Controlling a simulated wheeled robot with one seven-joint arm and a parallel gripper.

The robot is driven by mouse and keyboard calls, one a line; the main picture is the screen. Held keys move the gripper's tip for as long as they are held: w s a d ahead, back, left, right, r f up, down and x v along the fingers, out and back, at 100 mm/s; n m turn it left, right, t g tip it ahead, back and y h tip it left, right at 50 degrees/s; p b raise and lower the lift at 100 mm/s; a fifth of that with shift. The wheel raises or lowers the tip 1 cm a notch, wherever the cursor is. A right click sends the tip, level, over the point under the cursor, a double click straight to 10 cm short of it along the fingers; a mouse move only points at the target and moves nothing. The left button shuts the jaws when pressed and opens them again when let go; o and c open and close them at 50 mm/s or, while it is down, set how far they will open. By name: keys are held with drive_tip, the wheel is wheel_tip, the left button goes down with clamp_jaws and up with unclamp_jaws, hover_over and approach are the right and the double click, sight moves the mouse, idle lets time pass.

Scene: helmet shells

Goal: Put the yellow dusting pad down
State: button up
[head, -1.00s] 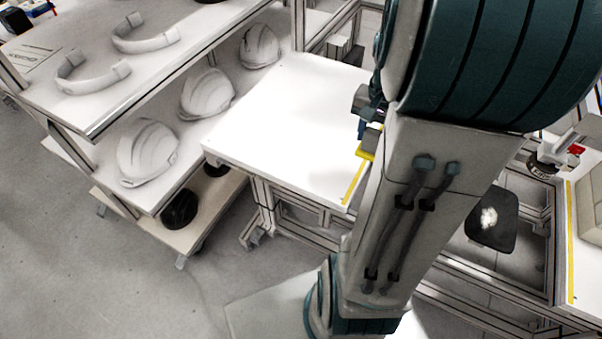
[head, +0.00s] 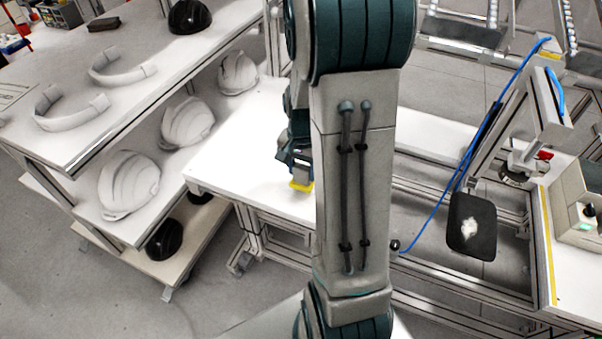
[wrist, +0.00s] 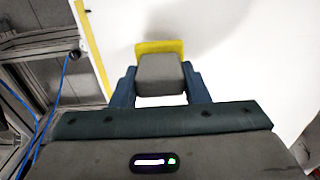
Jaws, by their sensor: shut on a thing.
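The dusting pad has a grey block body (wrist: 159,74) and a yellow pad face (wrist: 160,47). In the wrist view my gripper (wrist: 160,90) is shut on the grey body, with one blue finger on each side. The yellow face points away from the gripper, towards the white table (wrist: 250,80); a soft shadow lies beside it, and I cannot tell whether it touches. In the head view the yellow pad (head: 301,186) shows at the left edge of my arm, over the white table (head: 235,150). My arm hides part of the table and gripper.
A shelf rack on the left holds white helmet shells (head: 128,185) and headband-like parts (head: 70,122). A black pad with a white patch (head: 471,225) and a blue cable (head: 437,207) are at the right. The table left of my arm is clear.

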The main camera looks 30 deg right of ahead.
drive_tip(key=shift+f, duration=1.15)
drive_tip(key=shift+f, duration=0.1)
drive_tip(key=shift+f, duration=0.15)
drive_tip(key=o, duration=0.9)
drive_tip(key=shift+r, duration=0.25)
